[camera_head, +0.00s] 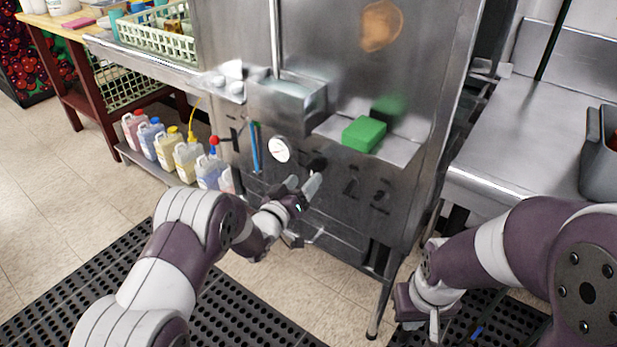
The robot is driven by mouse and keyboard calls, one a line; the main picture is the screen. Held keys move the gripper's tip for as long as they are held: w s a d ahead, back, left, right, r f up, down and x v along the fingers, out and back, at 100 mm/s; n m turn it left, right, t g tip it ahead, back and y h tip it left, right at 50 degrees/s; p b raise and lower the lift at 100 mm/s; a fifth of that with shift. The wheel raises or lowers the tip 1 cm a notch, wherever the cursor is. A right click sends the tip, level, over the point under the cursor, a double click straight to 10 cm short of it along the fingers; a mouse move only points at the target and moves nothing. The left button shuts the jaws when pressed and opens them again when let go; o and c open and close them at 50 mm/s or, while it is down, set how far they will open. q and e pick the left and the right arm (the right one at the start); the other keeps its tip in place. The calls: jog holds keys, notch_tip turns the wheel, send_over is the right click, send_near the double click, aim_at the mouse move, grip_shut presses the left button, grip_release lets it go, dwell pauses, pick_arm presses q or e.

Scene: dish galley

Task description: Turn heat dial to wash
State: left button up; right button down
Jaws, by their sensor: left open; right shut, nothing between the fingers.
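The steel machine's front panel carries a dark round knob (316,163), likely the heat dial, just right of a white round gauge (279,150). Two more dark controls (352,186) and (380,199) sit further right. Any markings are too small to read. My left gripper (304,182) is open, with its fingertips just below the dark knob. I cannot tell whether they touch it. My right gripper (434,328) is shut and empty, low over the floor mat at the right, well away from the panel.
A green block (364,134) lies on the machine's ledge above the controls. Several coloured jugs (187,158) stand on a low shelf at left. A steel counter (520,135) with a grey bin (600,150) is at right. Black perforated matting (240,310) covers the floor in front.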

aim_at(312, 171)
pick_arm(q)
jog(key=x, duration=0.3)
jog(key=shift+w+d, duration=0.15)
jog(key=shift+w, duration=0.2)
jog(key=c, duration=1)
jog(key=shift+c, duration=0.2)
jog(key=shift+b, duration=0.3)
